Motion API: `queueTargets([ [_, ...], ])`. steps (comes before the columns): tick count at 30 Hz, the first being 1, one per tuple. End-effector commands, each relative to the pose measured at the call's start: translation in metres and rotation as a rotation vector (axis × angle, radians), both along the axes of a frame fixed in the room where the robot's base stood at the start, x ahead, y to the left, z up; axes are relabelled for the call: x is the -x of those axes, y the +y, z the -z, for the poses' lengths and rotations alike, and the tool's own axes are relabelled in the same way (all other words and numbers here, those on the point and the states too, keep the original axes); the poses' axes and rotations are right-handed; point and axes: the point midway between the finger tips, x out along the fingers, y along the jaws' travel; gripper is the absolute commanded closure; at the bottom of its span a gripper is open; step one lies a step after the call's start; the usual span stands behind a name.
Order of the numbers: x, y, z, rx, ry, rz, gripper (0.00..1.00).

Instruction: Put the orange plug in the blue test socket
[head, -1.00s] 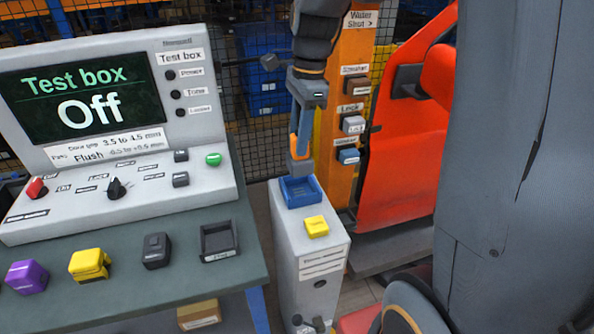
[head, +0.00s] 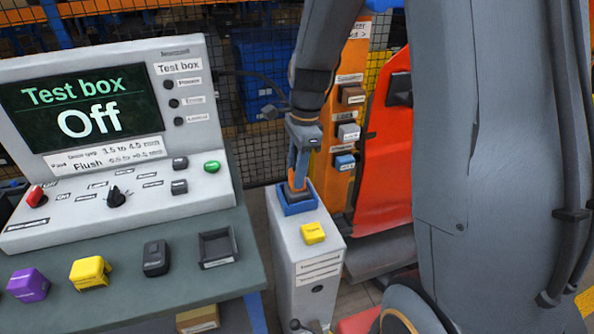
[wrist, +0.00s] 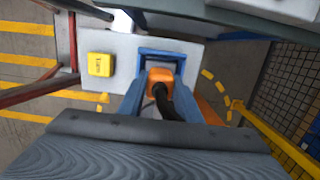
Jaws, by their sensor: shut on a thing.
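The orange plug (wrist: 159,77) is between the fingers of my gripper (head: 298,188), with a black cable running back from it in the wrist view. The blue test socket (head: 298,207) is a blue frame on top of the grey pedestal, and it also shows in the wrist view (wrist: 161,54). My gripper is shut on the plug and points down at the socket. The plug's lower end is at the socket opening, inside its rim as seen from the head. How deep it sits is hidden by the rim and fingers.
The grey pedestal (head: 310,265) has a yellow button (head: 313,233) in front of the socket. The test box (head: 105,130) reads Off on the bench at left. The bench holds a purple block (head: 28,285), a yellow block (head: 90,272), a black block (head: 156,258) and a dark tray (head: 232,237).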

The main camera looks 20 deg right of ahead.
Motion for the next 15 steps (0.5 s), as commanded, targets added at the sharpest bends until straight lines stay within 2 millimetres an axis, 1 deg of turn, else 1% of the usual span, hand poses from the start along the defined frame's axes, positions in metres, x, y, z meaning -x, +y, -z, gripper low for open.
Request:
queueTargets([
  [1,0.0,0.0001,0.0016,0.0,0.0,0.0,1.0],
  [2,0.0002,0.0001,0.0013,0.0,0.001,0.0,0.64],
  [4,0.0003,0.0001,0.0012,0.0,0.001,0.0,0.52],
  [5,0.0003,0.0002,0.0013,0.0,0.001,0.0,0.5],
  [12,0.0003,0.0,0.001,0.0,0.001,0.0,0.5],
  [15,-0.0001,0.0,-0.0027,0.0,0.0,0.0,0.5],
])
